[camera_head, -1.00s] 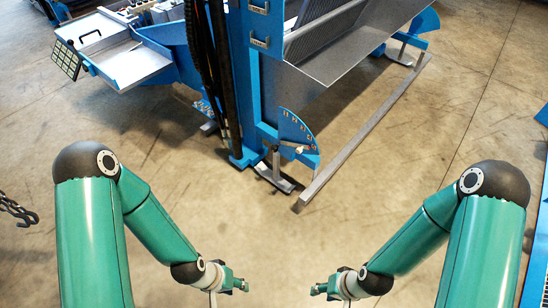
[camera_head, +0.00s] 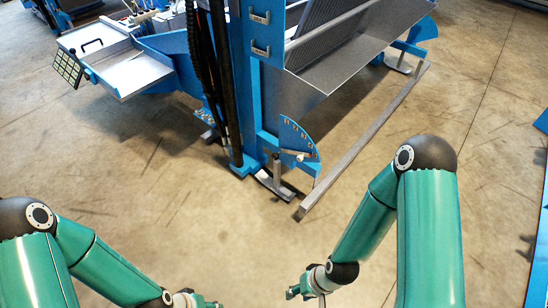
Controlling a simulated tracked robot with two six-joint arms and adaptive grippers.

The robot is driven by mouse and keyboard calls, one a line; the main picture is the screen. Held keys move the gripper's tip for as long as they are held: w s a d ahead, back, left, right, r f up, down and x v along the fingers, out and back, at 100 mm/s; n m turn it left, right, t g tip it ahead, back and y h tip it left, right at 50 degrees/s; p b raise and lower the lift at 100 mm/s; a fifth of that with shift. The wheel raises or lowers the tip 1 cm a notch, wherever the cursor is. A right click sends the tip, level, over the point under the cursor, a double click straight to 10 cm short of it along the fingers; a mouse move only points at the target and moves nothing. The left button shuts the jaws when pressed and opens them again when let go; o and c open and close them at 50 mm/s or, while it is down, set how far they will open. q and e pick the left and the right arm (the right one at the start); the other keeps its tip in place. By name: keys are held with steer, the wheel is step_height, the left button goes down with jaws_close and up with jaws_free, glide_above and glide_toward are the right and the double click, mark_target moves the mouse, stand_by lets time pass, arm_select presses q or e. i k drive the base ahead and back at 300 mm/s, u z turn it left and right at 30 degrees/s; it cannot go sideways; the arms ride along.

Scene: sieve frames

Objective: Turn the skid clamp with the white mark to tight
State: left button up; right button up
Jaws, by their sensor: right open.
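A skid clamp (camera_head: 300,156) with a pale, whitish end sits low on the blue machine's near corner post, beside a blue quadrant plate (camera_head: 297,138) with a row of holes. A metal skid foot (camera_head: 275,185) is below it on the floor. Another blue quadrant plate (camera_head: 422,30) and skid foot (camera_head: 400,65) show at the far right corner; a mark there is too small to tell. My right gripper (camera_head: 291,293) is open and empty at the bottom, well short of the clamp. My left gripper (camera_head: 214,304) is partly cut off by the bottom edge; its jaws are unclear.
A long metal bar (camera_head: 365,143) lies on the floor right of the near skid. The blue post (camera_head: 246,100) with black hoses rises behind the clamp. A tray (camera_head: 130,72) juts out at the upper left. The concrete floor (camera_head: 200,230) before the machine is clear.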

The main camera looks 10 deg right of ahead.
mark_target(275, 156)
steer(key=u, duration=0.1)
steer(key=i, duration=1)
steer(key=z, duration=0.1)
